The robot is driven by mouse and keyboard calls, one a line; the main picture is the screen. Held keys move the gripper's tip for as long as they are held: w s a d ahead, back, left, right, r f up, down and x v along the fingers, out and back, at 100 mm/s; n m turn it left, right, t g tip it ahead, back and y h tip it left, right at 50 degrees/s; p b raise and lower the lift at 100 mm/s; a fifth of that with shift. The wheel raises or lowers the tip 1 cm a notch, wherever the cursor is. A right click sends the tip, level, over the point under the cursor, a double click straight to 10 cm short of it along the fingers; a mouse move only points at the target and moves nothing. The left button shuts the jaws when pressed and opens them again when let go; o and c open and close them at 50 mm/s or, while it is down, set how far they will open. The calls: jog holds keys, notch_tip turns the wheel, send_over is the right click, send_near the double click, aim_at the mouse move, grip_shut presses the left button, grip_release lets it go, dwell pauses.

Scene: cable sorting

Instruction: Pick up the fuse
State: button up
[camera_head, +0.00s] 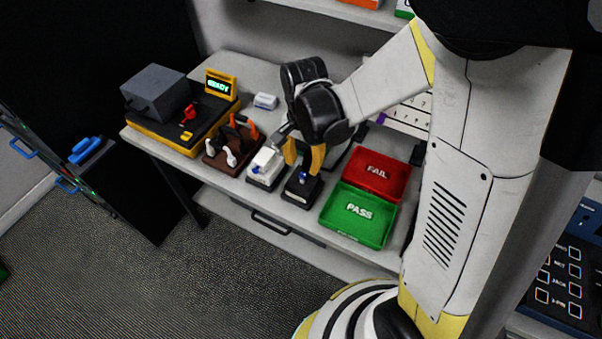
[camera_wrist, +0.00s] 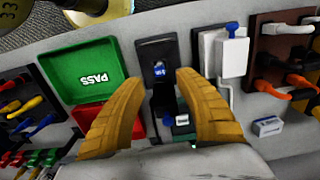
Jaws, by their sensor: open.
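A small blue piece, possibly the fuse (camera_wrist: 159,69), sits in a black holder (camera_wrist: 157,48) at the front of the table. The same blue piece (camera_head: 304,176) shows in the head view, just below my gripper (camera_head: 304,163). My gripper is open and empty, with its two yellow fingers pointing down over the holder. In the wrist view its fingertips (camera_wrist: 160,76) lie on either side of the blue piece, apart from it. Another small blue-and-white piece (camera_wrist: 181,120) lies between the fingers, nearer the wrist; I cannot tell what it is.
A green PASS tray (camera_head: 357,214) and a red FAIL tray (camera_head: 372,173) stand right of the holder. A white block on a stand (camera_head: 263,165), a brown cable rack (camera_head: 222,158) and a READY tester (camera_head: 160,132) stand left. A small white box (camera_head: 265,101) lies behind.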

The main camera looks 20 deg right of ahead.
aim_at(303, 174)
notch_tip(303, 174, down, 6)
jog(key=shift+f+b, duration=0.15)
jog(key=shift+b, duration=1)
jog(key=shift+c, duration=0.3)
grip_shut()
